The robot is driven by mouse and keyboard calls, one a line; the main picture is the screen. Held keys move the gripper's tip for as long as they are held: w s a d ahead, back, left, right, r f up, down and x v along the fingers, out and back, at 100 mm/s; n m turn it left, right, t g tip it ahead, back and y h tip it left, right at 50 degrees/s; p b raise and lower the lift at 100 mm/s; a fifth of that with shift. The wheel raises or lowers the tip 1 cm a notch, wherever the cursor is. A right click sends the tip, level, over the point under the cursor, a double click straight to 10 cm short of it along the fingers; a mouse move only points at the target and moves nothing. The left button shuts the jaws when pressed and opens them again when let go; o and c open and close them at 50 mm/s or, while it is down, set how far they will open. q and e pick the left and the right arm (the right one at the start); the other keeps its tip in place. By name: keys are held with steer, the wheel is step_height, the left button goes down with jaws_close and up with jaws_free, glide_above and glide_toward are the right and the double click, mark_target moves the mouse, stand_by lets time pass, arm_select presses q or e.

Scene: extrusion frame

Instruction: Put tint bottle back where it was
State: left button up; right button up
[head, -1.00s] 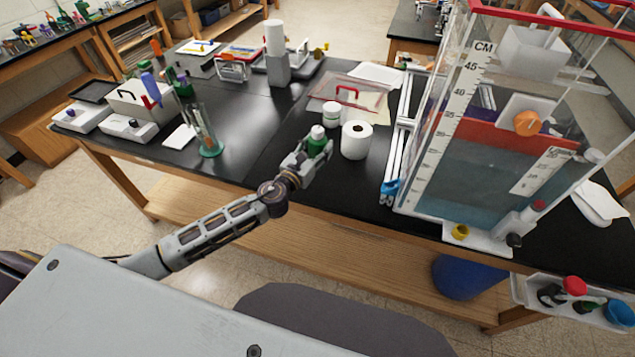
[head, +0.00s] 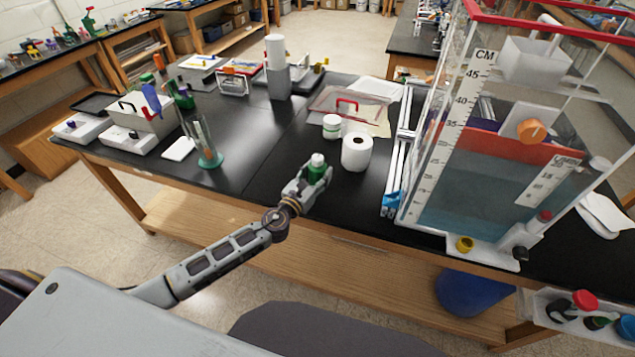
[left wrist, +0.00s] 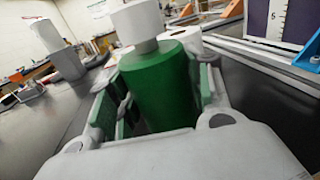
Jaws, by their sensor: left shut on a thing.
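The tint bottle (head: 317,171) is green with a white cap. My left gripper (head: 311,180) is shut on it near the front edge of the black bench (head: 250,165). In the left wrist view the tint bottle (left wrist: 160,85) stands upright between the two fingers. Whether its base touches the bench is hidden by the gripper. My right gripper is in neither view.
A white paper roll (head: 356,153) stands just right of the bottle, with a small white jar (head: 332,126) behind it. White rails (head: 396,165) and a large scaled water tank (head: 480,170) stand to the right. A glass cylinder with green base (head: 210,160) is left. Bench between is clear.

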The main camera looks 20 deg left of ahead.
arm_select(q)
steer(key=shift+f, duration=0.45)
steer(key=shift+f+b, duration=0.6)
steer(key=shift+f, duration=0.85)
steer(key=shift+f+b, duration=0.1)
steer(key=shift+b, duration=0.3)
steer(key=o, duration=1.1)
